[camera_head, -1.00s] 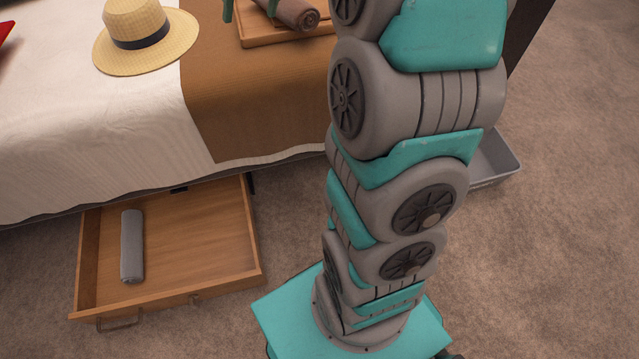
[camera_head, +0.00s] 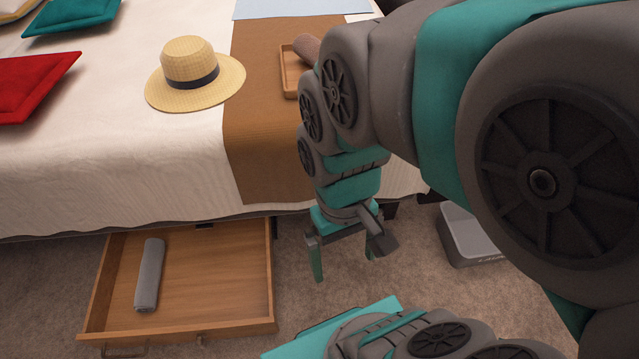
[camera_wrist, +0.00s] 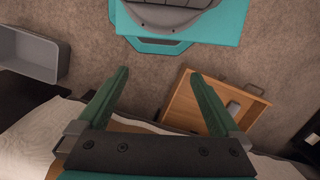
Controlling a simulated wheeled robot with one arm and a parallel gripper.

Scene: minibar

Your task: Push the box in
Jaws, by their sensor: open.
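The box is a wooden drawer (camera_head: 212,278) standing pulled out from under the bed, at the lower left in the head view. A rolled grey cloth (camera_head: 149,274) lies inside it at the left. Two handles show on its front, partly cut off at the bottom. My gripper (camera_head: 344,268) points down to the right of the drawer, over the carpet, open and empty, apart from the drawer. In the wrist view the drawer (camera_wrist: 182,106) is at the right, partly behind one green finger of my gripper (camera_wrist: 158,74).
The bed's brown runner (camera_head: 270,130) and straw hat (camera_head: 195,75) are above the drawer. A wooden tray (camera_head: 288,75) lies on the runner, partly hidden by my arm. A grey bin (camera_head: 470,235) stands on the floor at right. Carpet is free between bin and drawer.

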